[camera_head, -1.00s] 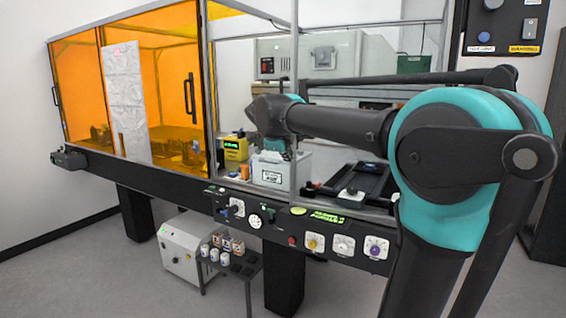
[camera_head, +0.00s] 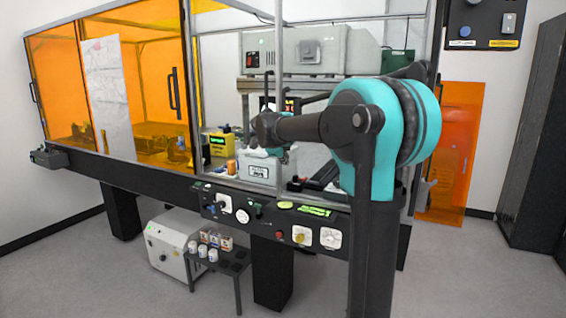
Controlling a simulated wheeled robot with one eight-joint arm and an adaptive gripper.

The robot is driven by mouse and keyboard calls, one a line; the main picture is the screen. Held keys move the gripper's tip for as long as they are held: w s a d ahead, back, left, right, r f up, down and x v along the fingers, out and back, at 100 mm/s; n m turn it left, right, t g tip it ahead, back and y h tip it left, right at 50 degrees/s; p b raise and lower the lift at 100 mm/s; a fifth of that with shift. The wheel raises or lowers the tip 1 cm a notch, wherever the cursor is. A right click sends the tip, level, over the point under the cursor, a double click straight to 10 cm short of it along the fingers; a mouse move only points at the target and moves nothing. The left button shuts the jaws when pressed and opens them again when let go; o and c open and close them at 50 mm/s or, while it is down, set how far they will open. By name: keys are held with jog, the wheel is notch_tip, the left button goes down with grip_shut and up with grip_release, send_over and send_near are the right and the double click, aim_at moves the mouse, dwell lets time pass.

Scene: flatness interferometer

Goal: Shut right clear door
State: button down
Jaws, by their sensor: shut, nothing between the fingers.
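The right part of the enclosure has clear panels in grey metal frames. A black vertical handle (camera_head: 266,95) stands beside the grey upright, and I take it to be on a clear door. The panel's edges are hard to make out, so I cannot tell how far the right clear door stands open. My arm reaches from the right across the clear front. My gripper (camera_head: 279,151) is at its far end, low near the handle's lower end and in front of the white box; it is small and partly hidden by my wrist. It is shut and holds nothing.
Orange doors (camera_head: 148,95) with black handles close the left part. A white labelled box (camera_head: 258,170) and a yellow device (camera_head: 218,145) stand inside. A control panel (camera_head: 270,215) runs along the front edge. A small table (camera_head: 225,265) and white cabinet (camera_head: 168,245) stand below.

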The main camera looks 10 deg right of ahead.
jog(key=w+d, duration=0.1)
jog(key=w, duration=0.1)
jog(key=w+d, duration=0.1)
jog(key=w, duration=0.1)
jog(key=w+d, duration=0.1)
jog(key=w, duration=0.1)
jog(key=shift+d+r, duration=0.15)
jog(key=shift+d, duration=0.1)
jog(key=shift+w, duration=0.1)
dwell(0.4)
